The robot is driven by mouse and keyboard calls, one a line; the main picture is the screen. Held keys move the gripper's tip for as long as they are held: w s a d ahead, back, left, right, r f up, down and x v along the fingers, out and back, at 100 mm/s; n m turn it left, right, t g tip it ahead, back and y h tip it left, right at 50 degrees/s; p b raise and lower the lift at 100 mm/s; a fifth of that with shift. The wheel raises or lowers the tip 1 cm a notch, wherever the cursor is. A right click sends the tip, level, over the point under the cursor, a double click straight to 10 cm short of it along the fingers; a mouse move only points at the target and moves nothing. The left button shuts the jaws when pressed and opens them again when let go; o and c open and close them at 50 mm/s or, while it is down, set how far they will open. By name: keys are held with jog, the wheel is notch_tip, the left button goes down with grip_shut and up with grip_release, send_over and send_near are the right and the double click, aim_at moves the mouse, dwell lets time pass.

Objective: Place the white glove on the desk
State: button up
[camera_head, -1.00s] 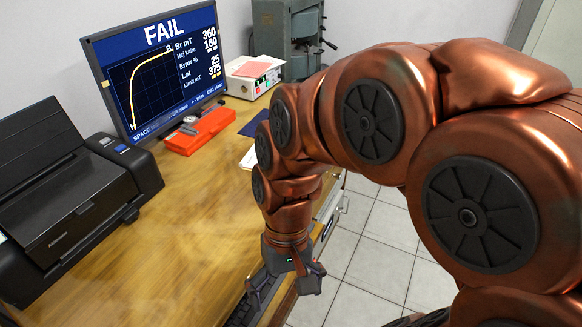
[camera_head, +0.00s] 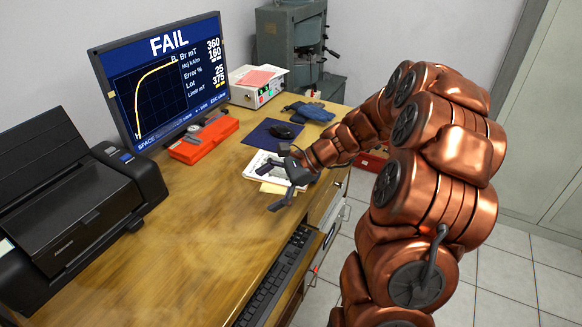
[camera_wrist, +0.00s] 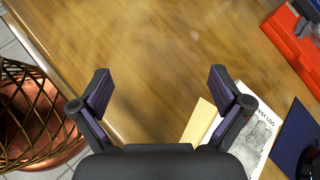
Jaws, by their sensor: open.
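I see no white glove in either view. The wooden desk (camera_head: 190,215) runs from the front to the back wall, and its top also fills the middle of the wrist view (camera_wrist: 150,40). My gripper (camera_head: 269,188) is open and empty above the desk's right side, beside the printed log sheet and a yellow note. In the wrist view my gripper (camera_wrist: 160,78) shows its two fingers spread, with bare wood between them. A blue glove-like item (camera_head: 309,111) lies at the desk's back right.
A printer (camera_head: 70,205), monitor (camera_head: 160,80), red case (camera_head: 204,140) and white instrument box (camera_head: 257,86) stand along the left and back. A keyboard (camera_head: 274,280) lies at the front edge. Mid-desk is clear.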

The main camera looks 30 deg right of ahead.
jog(key=w+d+m+t, duration=0.1)
jog(key=d+m, duration=0.1)
jog(key=d, duration=0.1)
jog(key=w+d+f+m+t, duration=0.1)
jog(key=d, duration=0.3)
jog(key=w+d+f+m+t, duration=0.1)
jog(key=w+d+m, duration=0.1)
jog(key=d, duration=0.2)
jog(key=shift+w+d+m+t, duration=0.1)
jog(key=shift+d+m+t, duration=0.1)
jog(key=shift+m+t, duration=0.15)
jog(key=d+m, duration=0.1)
jog(key=d, duration=0.1)
jog(key=d+f+m+t+h, duration=0.1)
jog(key=d, duration=0.2)
jog(key=w+d+f+m+t, duration=0.1)
jog(key=d, duration=0.2)
jog(key=shift+f+m+h+p, duration=0.1)
jog(key=shift+m+h+p, duration=0.15)
jog(key=shift+h+p, duration=0.05)
jog(key=shift+t, duration=0.25)
jog(key=shift+a+r+x, duration=0.1)
jog(key=shift+r+x, duration=0.05)
jog(key=shift+x, duration=1.1)
jog(key=shift+a+r+x, duration=0.15)
jog(key=shift+r+x, duration=0.05)
jog(key=shift+x, duration=1.1)
jog(key=shift+a+r+x, duration=0.1)
jog(key=shift+r+x, duration=0.05)
jog(key=shift+x, duration=1.1)
